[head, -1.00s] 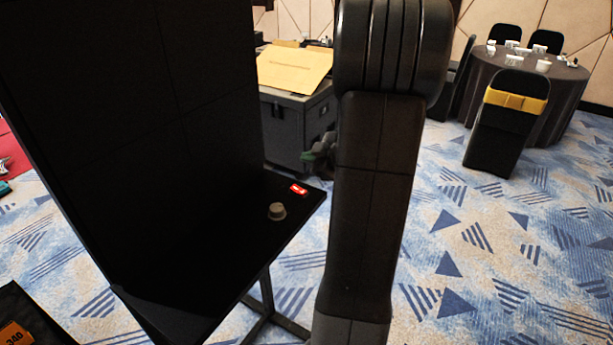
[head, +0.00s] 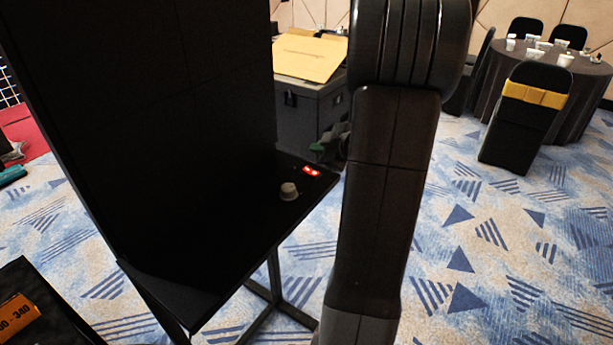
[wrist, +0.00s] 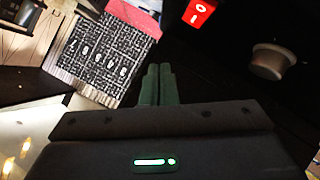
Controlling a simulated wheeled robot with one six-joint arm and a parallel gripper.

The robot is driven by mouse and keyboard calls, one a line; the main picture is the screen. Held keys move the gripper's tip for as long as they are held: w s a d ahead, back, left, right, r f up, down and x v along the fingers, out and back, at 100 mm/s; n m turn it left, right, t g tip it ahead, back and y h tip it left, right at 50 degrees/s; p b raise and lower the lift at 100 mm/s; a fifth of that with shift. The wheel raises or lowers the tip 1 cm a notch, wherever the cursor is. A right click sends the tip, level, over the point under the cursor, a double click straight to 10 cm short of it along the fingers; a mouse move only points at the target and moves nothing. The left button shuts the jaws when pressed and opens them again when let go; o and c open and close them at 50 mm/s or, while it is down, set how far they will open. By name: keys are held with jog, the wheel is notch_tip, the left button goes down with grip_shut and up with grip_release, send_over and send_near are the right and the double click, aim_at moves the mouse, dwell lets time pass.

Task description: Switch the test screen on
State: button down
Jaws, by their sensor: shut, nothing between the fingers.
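The test screen (head: 170,100) is a tall black panel at the left of the head view, and its face is dark. A black shelf (head: 235,245) juts out at its foot. On the shelf's far right corner sits a small red rocker switch (head: 312,171) with white marks. It also shows at the top of the wrist view (wrist: 198,12), marked O and I. A grey round knob (head: 289,191) stands near it, also in the wrist view (wrist: 268,62). My gripper (wrist: 157,72) is shut and empty, its greenish fingertips below and left of the switch in the wrist view, apart from it.
A dark case (head: 310,110) with a tan sheet (head: 310,57) on it stands behind the shelf. A round table (head: 550,85) with black chairs is at the back right. An orange-labelled item (head: 18,318) lies lower left. Patterned carpet is open at right.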

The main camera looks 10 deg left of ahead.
aim_at(312, 172)
jog(key=f+b, duration=0.1)
jog(key=a+f+b, duration=0.1)
jog(key=f, duration=0.1)
jog(key=shift+w+f+b, duration=0.15)
jog(key=shift+f+b, duration=0.05)
jog(key=shift+b, duration=0.15)
jog(key=shift+w+a+f+b, duration=0.1)
jog(key=shift+a+f+b, duration=0.15)
jog(key=shift+f+b, duration=0.25)
jog(key=shift+f, duration=0.2)
dwell(1.1)
jog(key=shift+a+f, duration=0.1)
jog(key=shift+f, duration=0.2)
jog(key=shift+w+a+f, duration=0.1)
jog(key=shift+f, duration=0.3)
dwell(0.5)
jog(key=shift+r, duration=0.2)
jog(key=shift+d+r+p, duration=0.25)
jog(key=shift+r+p, duration=0.4)
jog(key=shift+p, duration=0.1)
